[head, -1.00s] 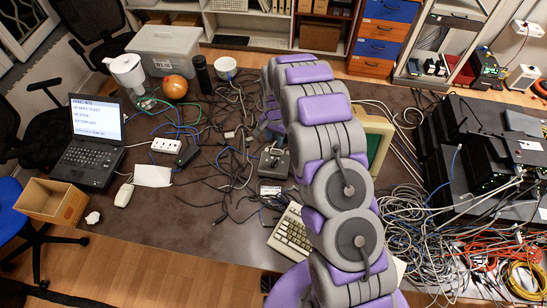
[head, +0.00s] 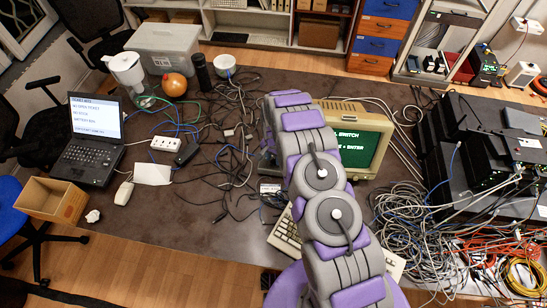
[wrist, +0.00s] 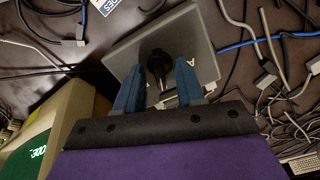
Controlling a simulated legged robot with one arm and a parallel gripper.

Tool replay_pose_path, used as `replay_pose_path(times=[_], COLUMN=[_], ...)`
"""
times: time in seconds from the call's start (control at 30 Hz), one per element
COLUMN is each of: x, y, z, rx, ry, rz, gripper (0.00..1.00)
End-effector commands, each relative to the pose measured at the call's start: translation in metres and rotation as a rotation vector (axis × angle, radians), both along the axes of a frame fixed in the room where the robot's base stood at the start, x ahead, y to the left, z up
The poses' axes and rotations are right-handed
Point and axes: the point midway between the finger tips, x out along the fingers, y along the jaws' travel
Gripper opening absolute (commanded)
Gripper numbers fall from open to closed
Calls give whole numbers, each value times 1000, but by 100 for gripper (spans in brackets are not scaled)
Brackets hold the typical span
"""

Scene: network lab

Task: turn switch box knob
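The switch box is a grey plate-topped box (wrist: 205,60) in the upper middle of the wrist view, set at a tilt in the picture. Its black knob (wrist: 158,65) stands up from the top face. My gripper (wrist: 158,72) points down at the box, with its two blue fingers apart, one on each side of the knob. I cannot tell whether either finger touches it. In the head view my arm hides nearly all of the box and my gripper.
A monitor (head: 362,143) with a green screen stands right of my arm. A keyboard (head: 285,235) lies in front. Loose cables (head: 235,165) cover the table around the box. A laptop (head: 88,150) and an open cardboard box (head: 50,200) are at the left.

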Motion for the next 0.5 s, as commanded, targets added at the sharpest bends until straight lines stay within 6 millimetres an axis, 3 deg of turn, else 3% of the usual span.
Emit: replay_pose_path(times=[0.37,0.5], x=[1,1], y=[0,0], z=[-3,-3], rx=[0,0], ry=[-1,-1], rz=[0,0], gripper=[37,24])
